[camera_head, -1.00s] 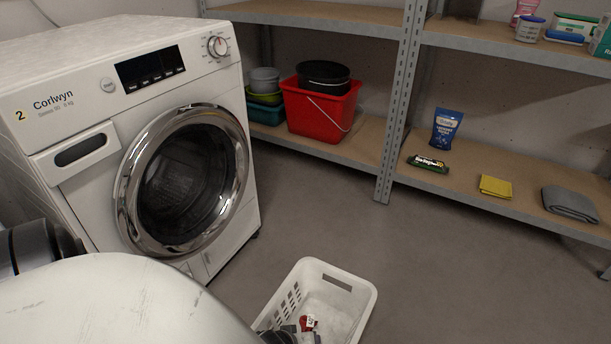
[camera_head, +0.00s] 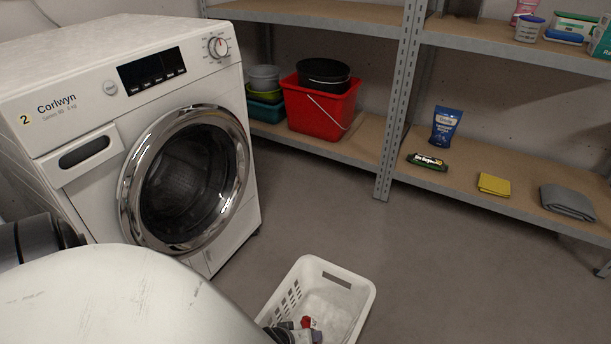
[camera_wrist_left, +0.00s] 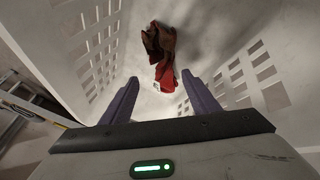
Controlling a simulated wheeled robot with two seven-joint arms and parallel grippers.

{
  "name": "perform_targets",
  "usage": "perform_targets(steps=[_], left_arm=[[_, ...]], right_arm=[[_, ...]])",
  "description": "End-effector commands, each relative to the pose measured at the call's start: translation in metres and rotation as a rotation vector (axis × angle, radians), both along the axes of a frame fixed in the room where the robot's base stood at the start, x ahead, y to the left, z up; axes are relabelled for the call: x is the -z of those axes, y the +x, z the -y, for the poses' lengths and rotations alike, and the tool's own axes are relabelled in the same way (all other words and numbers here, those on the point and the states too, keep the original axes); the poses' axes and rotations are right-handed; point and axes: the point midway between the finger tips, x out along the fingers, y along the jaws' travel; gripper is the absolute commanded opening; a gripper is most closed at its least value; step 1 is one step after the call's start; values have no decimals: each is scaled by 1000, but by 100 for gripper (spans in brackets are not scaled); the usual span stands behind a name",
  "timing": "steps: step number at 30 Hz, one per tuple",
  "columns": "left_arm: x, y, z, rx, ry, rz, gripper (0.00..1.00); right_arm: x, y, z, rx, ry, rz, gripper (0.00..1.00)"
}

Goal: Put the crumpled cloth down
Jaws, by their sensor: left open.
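The crumpled cloth (camera_wrist_left: 160,50) is red and dark, and lies in the white basket (camera_wrist_left: 85,60) in the left wrist view. In the head view a small red part of the cloth (camera_head: 306,322) shows inside the basket (camera_head: 364,290) at the bottom edge. My left gripper (camera_wrist_left: 162,82) is open, with its two purple-grey fingers pointing into the basket and the cloth beyond and between their tips. Nothing is held between the fingers. In the head view the left gripper (camera_head: 295,334) is partly cut off by the lower edge. My right gripper is not in view.
A white washing machine (camera_head: 90,115) with its round door shut stands left of the basket. Shelves (camera_head: 360,150) behind hold a red bucket (camera_head: 318,108), a blue pouch (camera_head: 446,126), a yellow cloth (camera_head: 494,184) and a grey cloth (camera_head: 568,202). The floor right of the basket is clear.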

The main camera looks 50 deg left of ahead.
Motion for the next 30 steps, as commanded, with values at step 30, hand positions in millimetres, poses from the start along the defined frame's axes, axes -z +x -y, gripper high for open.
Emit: perform_targets(steps=[30], left_arm=[[-83, -51, 9, 0, 1, 1, 55]], right_arm=[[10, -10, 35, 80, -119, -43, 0]])
